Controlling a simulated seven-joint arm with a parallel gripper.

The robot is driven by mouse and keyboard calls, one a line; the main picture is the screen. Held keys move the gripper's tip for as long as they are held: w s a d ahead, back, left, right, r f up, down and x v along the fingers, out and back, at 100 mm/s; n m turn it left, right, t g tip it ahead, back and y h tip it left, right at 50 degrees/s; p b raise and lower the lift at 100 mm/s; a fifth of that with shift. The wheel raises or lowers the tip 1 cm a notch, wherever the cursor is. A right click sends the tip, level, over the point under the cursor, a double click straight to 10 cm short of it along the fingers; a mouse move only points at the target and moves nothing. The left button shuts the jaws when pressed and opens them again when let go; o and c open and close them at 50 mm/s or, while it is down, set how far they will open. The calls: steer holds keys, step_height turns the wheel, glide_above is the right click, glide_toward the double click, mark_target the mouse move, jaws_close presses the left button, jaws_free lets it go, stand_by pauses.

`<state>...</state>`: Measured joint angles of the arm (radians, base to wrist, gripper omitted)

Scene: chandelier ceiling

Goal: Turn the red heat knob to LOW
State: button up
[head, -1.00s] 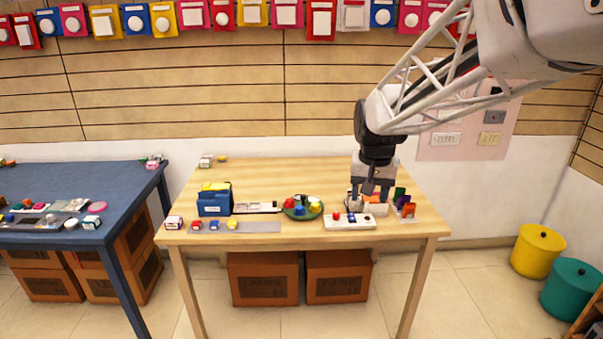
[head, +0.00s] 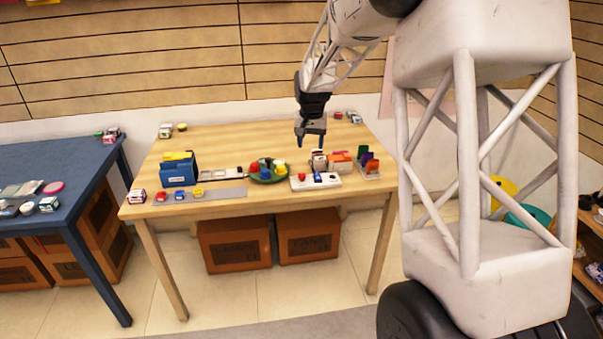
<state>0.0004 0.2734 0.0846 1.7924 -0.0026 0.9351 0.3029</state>
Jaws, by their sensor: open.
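A small red knob (head: 301,176) sits at the left end of a white panel (head: 329,182) near the front edge of the wooden table. A blue knob (head: 318,177) sits beside it on the same panel. Any markings such as LOW are too small to read. My gripper (head: 311,142) is open and empty, fingers pointing down. It appears above and slightly right of the red knob in the picture, apart from it; its exact height and depth are hard to tell.
Behind the panel stand a small white box (head: 318,161) and an orange-and-white item (head: 341,161). A rack of coloured pieces (head: 369,164) is to the right. A green plate (head: 267,176) with coloured pieces lies left. The table's back middle is clear.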

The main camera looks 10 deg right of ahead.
steer(key=m, duration=0.1)
glide_above(302, 174)
steer(key=shift+g, duration=0.3)
step_height(302, 174, down, 13)
steer(key=shift+s+f, duration=0.1)
steer(key=shift+f, duration=0.05)
steer(key=shift+f, duration=0.15)
steer(key=shift+f, duration=3.7)
steer(key=shift+c, duration=0.3)
steer(key=c, duration=0.9)
steer(key=shift+o, duration=0.2)
